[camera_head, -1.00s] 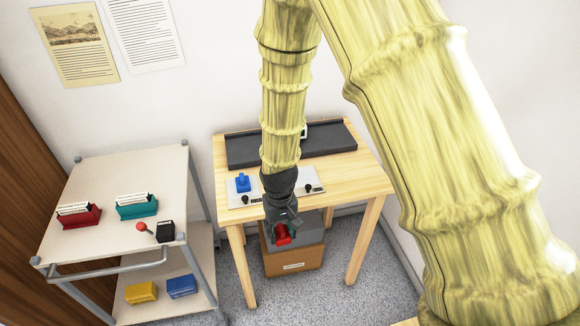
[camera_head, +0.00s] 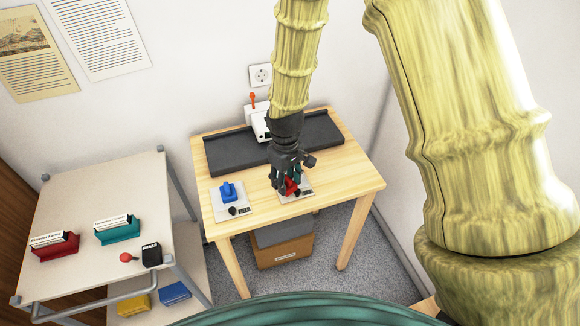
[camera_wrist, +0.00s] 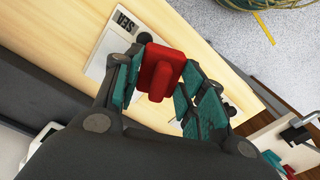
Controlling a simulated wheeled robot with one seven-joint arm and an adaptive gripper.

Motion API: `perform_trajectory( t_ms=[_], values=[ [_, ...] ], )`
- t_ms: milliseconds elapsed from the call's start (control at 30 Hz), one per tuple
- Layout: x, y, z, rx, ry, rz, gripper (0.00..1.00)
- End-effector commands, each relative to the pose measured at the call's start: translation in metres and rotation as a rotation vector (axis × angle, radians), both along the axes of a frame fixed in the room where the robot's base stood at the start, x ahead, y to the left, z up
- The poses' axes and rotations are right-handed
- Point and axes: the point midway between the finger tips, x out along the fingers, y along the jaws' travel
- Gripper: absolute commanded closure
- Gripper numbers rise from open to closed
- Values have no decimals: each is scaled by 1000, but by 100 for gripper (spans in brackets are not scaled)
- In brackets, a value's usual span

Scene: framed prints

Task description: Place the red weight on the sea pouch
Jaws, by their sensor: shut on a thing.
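My gripper (camera_head: 287,183) is shut on the red weight (camera_head: 291,187) over the right-hand pouch on the wooden table. In the wrist view the red weight (camera_wrist: 160,72) sits between the teal finger pads of my gripper (camera_wrist: 158,85). Below it lies a pale pouch (camera_wrist: 100,62) with a "SEA" label and a dark knob. In the head view this sea pouch (camera_head: 304,192) is partly covered by my gripper. I cannot tell whether the weight touches the pouch.
A blue weight (camera_head: 228,191) rests on the left pouch (camera_head: 229,214). A dark grey tray (camera_head: 236,151) lines the table's back, with a white device (camera_head: 258,122) behind it. A trolley (camera_head: 75,208) with card racks stands left. A brown box (camera_head: 284,252) is under the table.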

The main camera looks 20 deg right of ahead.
Motion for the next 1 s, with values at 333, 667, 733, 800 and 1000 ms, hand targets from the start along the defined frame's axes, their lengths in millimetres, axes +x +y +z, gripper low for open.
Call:
perform_trajectory(
  t_ms=[333,667,733,800,1000],
  values=[
    [55,-27,-4,0,-1,-5,96],
    [64,-32,-12,0,1,-4,96],
    [63,-32,-17,0,1,-4,96],
    [63,-32,-24,-1,2,-4,96],
    [64,-32,-40,-1,0,-4,96]
  ],
)
